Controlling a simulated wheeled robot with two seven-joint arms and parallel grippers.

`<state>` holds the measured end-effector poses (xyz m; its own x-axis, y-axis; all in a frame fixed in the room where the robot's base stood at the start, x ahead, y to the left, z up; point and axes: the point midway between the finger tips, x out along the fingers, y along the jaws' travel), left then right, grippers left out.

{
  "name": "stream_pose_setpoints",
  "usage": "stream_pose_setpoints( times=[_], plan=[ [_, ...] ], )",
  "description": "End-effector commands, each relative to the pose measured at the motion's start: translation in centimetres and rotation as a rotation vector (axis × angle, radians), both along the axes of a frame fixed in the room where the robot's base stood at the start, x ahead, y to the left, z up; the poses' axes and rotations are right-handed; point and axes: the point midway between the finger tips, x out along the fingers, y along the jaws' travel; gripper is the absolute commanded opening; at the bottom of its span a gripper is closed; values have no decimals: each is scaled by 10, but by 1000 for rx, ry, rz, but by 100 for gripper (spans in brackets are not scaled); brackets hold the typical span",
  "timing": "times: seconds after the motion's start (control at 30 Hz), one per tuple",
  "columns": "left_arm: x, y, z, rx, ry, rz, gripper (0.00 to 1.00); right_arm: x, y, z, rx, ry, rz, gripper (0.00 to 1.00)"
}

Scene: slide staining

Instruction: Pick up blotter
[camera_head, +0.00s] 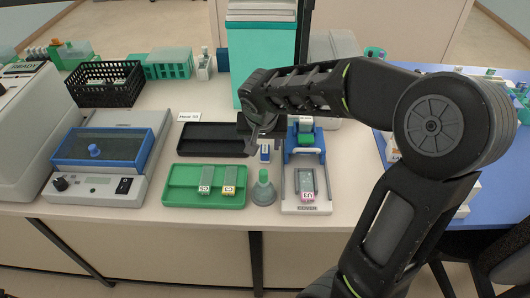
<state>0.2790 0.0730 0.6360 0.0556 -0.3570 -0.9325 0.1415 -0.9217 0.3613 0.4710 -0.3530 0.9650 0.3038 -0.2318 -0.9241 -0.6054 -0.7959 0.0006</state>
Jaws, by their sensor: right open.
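My right arm comes in from the right and reaches over the bench. Its open gripper (263,149) points down, above the gap between the black tray and the white-and-blue station (305,209). The gripper hides part of what lies behind it. A green-topped block (306,133) sits on the blue rear part of the station, just right of the gripper; it may be the blotter, but I cannot tell for certain. A small blue-and-white item (265,153) shows just below the gripper; contact is unclear. My left gripper is not in view.
A grey cone-shaped piece with a green top (263,189) stands beside the green tray (175,199), which holds two slides. The black tray (186,149) lies behind it. A slide (306,184) lies on the station. A blue-framed device (103,147) stands left; a teal box (262,58) stands behind.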

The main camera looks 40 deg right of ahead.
Motion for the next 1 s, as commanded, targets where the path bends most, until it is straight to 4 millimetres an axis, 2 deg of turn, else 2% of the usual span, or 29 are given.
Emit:
stream_pose_setpoints(
  times=[0.37,0.6,0.73,1.0],
  plan=[
    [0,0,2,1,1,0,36,1,-2,-5,0,1,0,53],
    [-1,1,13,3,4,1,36,9,-14,-30,0,5,0,53],
    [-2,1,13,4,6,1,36,15,-17,-46,-1,3,0,53],
    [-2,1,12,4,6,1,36,16,-18,-49,0,-1,0,53]
  ],
)
